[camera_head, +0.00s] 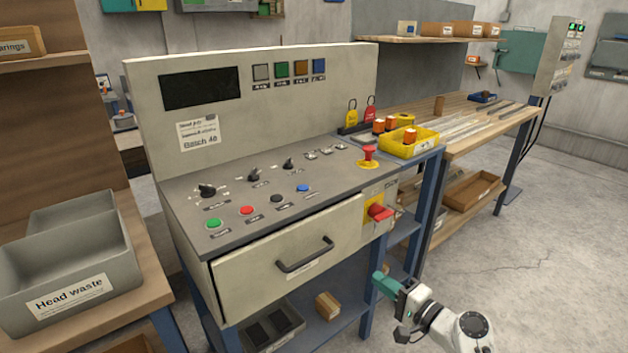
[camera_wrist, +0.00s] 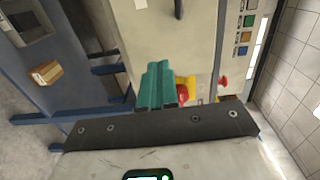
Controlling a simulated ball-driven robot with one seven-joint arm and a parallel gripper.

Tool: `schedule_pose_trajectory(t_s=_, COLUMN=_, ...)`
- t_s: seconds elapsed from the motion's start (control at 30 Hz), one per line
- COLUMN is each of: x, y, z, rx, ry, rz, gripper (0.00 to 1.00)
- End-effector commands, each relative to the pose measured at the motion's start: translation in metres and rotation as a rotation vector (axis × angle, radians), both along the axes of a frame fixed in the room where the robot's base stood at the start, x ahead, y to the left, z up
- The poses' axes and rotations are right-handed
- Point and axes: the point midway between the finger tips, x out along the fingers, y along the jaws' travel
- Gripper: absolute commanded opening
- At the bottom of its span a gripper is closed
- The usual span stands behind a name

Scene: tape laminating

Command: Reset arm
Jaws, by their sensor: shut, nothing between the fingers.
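My gripper (camera_head: 379,279) shows at the lower right in the head view, with teal fingers in front of the blue leg of the control console. The fingers also show in the wrist view (camera_wrist: 158,86), closed together with nothing between them. The grey control console (camera_head: 255,190) stands left of my gripper. Its drawer (camera_head: 290,255) has a dark handle (camera_head: 305,254), and a dark gap shows along the drawer's top edge. A red and yellow rotary switch (camera_head: 379,211) sits on the console front above my gripper. It shows just beyond the fingers in the wrist view (camera_wrist: 184,92).
A grey bin labelled "Head waste" (camera_head: 112,249) stands on a wooden table at the left. A yellow tray (camera_head: 425,147) with orange-topped items sits at the console's right end. A wooden workbench (camera_head: 500,112) extends behind it. The floor (camera_head: 530,260) at the right is clear.

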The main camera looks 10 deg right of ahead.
Motion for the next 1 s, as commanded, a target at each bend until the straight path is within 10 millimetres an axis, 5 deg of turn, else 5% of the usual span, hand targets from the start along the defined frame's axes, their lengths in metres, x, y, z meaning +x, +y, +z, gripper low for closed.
schedule_pose_trajectory(t_s=0.17, x=-0.061, y=0.024, z=-0.028, rx=-0.271, ry=0.084, rz=0.124, gripper=0.0)
schedule_pose_trajectory(t_s=0.3, x=-0.15, y=0.033, z=-0.059, rx=-0.619, ry=0.217, rz=0.294, gripper=0.0)
schedule_pose_trajectory(t_s=0.43, x=-0.239, y=0.022, z=-0.068, rx=-0.913, ry=0.362, rz=0.446, gripper=0.0)
schedule_pose_trajectory(t_s=0.6, x=-0.343, y=-0.008, z=-0.051, rx=-1.207, ry=0.561, rz=0.601, gripper=0.0)
schedule_pose_trajectory(t_s=0.8, x=-0.411, y=-0.033, z=-0.021, rx=-1.377, ry=0.72, rz=0.685, gripper=0.0)
schedule_pose_trajectory(t_s=1.0, x=-0.427, y=-0.04, z=-0.013, rx=-1.416, ry=0.763, rz=0.703, gripper=0.0)
